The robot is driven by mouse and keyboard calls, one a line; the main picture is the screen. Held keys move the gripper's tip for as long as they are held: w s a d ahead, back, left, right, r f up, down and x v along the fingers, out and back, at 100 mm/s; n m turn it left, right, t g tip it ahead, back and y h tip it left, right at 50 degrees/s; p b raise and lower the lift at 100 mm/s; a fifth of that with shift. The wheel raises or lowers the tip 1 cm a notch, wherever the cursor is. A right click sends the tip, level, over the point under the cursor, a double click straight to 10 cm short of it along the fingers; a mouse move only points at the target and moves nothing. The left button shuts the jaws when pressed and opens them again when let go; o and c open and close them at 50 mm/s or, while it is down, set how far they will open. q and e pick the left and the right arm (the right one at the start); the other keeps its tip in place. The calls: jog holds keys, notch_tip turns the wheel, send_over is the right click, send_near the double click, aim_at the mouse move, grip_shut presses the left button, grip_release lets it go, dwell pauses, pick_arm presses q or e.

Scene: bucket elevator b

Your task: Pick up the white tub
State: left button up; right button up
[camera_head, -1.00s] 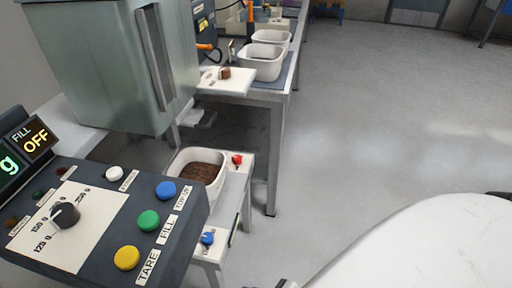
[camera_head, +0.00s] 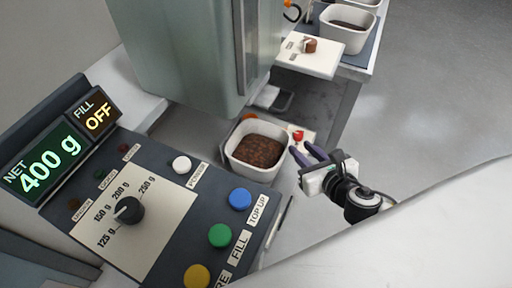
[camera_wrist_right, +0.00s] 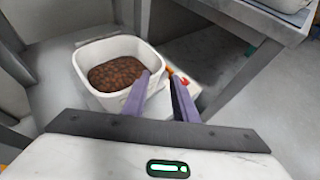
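The white tub (camera_head: 247,172) holds brown granules and stands upright on the small stand beside the control panel, under the grey hopper. It also shows in the right wrist view (camera_wrist_right: 103,101). My right gripper (camera_head: 303,151) is just right of the tub in the head view, with its purple fingers apart and pointing towards the tub. In the right wrist view the fingers (camera_wrist_right: 163,77) are at the tub's near right corner, the left one overlapping the rim. Whether they touch it I cannot tell. My left gripper is not in view.
The control panel (camera_head: 165,215) stands in front, its display reading 400 g and fill OFF. The grey hopper (camera_head: 185,55) hangs above and behind the tub. A red button (camera_head: 298,135) is on the stand. More white tubs (camera_head: 346,41) stand on the back table. Open floor lies right.

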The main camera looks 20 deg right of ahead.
aim_at(288, 139)
jog(key=b+x, duration=0.1)
jog(key=x, duration=0.8)
jog(key=shift+f, duration=0.1)
grip_shut()
jog(key=shift+s+a, duration=0.1)
